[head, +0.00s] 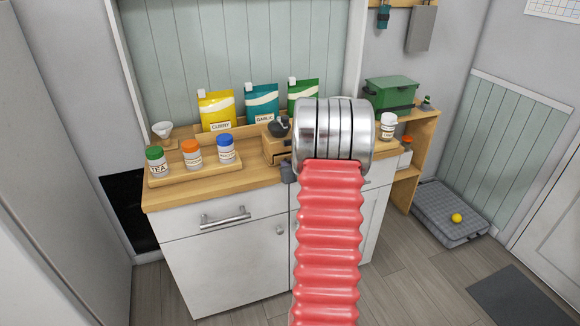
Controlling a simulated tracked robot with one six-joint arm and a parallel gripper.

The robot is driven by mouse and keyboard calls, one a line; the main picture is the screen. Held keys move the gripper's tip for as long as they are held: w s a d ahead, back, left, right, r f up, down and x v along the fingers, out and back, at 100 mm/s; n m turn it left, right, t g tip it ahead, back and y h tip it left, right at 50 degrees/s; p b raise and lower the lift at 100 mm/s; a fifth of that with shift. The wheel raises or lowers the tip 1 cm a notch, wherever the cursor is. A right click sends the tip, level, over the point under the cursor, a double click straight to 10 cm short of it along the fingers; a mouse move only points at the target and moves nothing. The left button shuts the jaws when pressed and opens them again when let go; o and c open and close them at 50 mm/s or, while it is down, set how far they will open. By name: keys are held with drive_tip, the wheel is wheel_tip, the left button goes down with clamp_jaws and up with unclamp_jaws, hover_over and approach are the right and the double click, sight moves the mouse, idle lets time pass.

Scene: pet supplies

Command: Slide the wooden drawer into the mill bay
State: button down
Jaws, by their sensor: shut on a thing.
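The coffee mill (270,142) is a wooden box with a dark domed top. It stands on the wooden counter near its front edge, in the middle of the head view. My silver wrist and red ribbed arm cover its right side. Only a small dark grey part of my gripper (288,173) shows, at the left of the wrist and just in front of the counter edge. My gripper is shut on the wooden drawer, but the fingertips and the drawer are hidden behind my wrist. I cannot tell how the drawer lines up with the mill bay.
A wooden tray (194,177) with several lidded jars stands left of the mill. Yellow, teal and green pouches (262,106) stand behind. A white jar (388,127) and a green box (390,94) are at the right. Cabinet doors (235,265) with handles lie below the counter.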

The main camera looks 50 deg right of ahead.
drive_tip(key=shift+w+d, duration=0.2)
drive_tip(key=shift+w, duration=0.15)
drive_tip(key=c, duration=1.5)
unclamp_jaws()
drive_tip(key=shift+c, duration=0.2)
drive_tip(key=shift+s, duration=0.1)
drive_tip(key=v, duration=1.3)
drive_tip(key=shift+s+a, duration=0.25)
drive_tip(key=shift+r, duration=0.1)
